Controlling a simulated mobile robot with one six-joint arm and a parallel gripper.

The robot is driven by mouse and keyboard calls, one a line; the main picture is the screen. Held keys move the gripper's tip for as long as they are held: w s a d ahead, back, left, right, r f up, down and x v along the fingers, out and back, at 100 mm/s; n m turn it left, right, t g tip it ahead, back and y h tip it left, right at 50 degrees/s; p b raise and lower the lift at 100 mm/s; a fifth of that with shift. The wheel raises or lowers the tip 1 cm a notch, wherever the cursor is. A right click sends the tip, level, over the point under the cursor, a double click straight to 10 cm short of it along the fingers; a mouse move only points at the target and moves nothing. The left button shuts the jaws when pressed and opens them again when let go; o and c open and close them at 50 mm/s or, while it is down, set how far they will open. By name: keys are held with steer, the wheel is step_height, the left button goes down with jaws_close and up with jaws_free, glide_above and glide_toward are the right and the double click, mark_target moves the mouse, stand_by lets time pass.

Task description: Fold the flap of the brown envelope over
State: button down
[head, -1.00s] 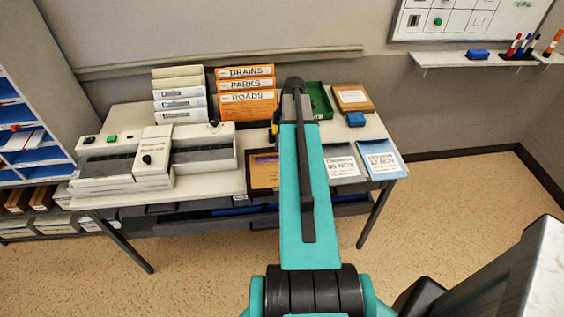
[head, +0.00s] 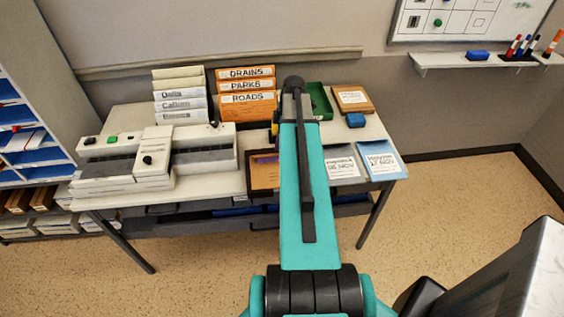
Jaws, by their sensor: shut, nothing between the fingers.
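A flat brown item (head: 263,172) lies at the front of the desk, left of my arm. It has a dark edge and a small purple patch, and its right part is hidden behind my arm. I cannot tell whether it is the brown envelope or a tray holding it, and no flap can be made out. My gripper is not in view; my teal arm reaches over the desk and hides what is behind it.
The desk (head: 222,186) holds a grey-white machine (head: 152,158) at left, orange folders (head: 247,95) behind, a green tray (head: 319,100), a brown labelled box (head: 352,98), a blue block (head: 355,120), a white-labelled pad (head: 342,163) and a blue booklet (head: 380,160). Pigeonhole shelves (head: 30,140) stand left.

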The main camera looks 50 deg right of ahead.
step_height(320, 180, up, 8)
steer(key=p, duration=0.4)
stand_by(0.9)
steer(key=shift+r, duration=0.1)
stand_by(0.3)
